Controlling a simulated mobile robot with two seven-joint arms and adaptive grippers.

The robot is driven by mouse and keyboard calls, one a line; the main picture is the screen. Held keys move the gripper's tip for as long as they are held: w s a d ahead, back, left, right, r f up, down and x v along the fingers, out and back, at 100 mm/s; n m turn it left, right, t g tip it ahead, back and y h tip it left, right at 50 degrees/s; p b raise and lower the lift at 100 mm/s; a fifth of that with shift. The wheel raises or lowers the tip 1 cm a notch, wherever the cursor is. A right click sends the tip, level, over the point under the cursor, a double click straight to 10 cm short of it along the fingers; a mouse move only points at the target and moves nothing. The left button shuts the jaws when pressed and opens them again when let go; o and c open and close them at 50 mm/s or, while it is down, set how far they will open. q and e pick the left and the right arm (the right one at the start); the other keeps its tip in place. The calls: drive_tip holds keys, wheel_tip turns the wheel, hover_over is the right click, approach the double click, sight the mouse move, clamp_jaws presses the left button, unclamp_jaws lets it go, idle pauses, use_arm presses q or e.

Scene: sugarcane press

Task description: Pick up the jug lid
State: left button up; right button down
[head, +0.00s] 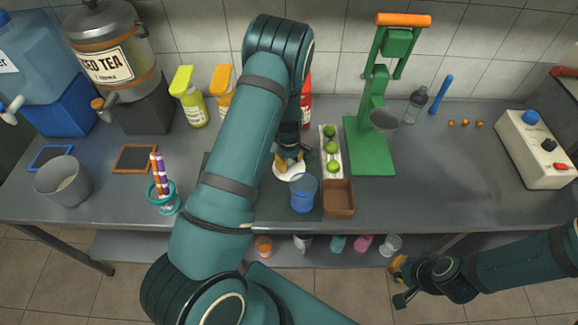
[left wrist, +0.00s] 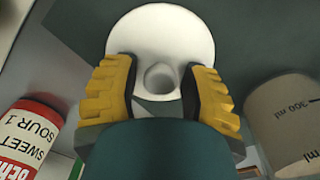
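The jug lid is a white round disc with a raised knob. It lies on the counter in the head view (head: 283,174) and shows at the top of the left wrist view (left wrist: 160,30). My left gripper (head: 289,160) is over the lid. In the left wrist view its yellow-padded fingers (left wrist: 160,92) are apart, one on each side of the knob, with a visible gap to it. A blue jug (head: 303,194) stands just right of the lid. My right gripper (head: 399,283) is open and empty, in front of the counter's front edge at lower right.
A white tray of limes (head: 323,150), a brown box (head: 338,198) and the green press (head: 371,150) stand to the right. The counter (head: 445,185) right of the press is mostly clear.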

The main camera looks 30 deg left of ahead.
use_arm(q)
clamp_jaws()
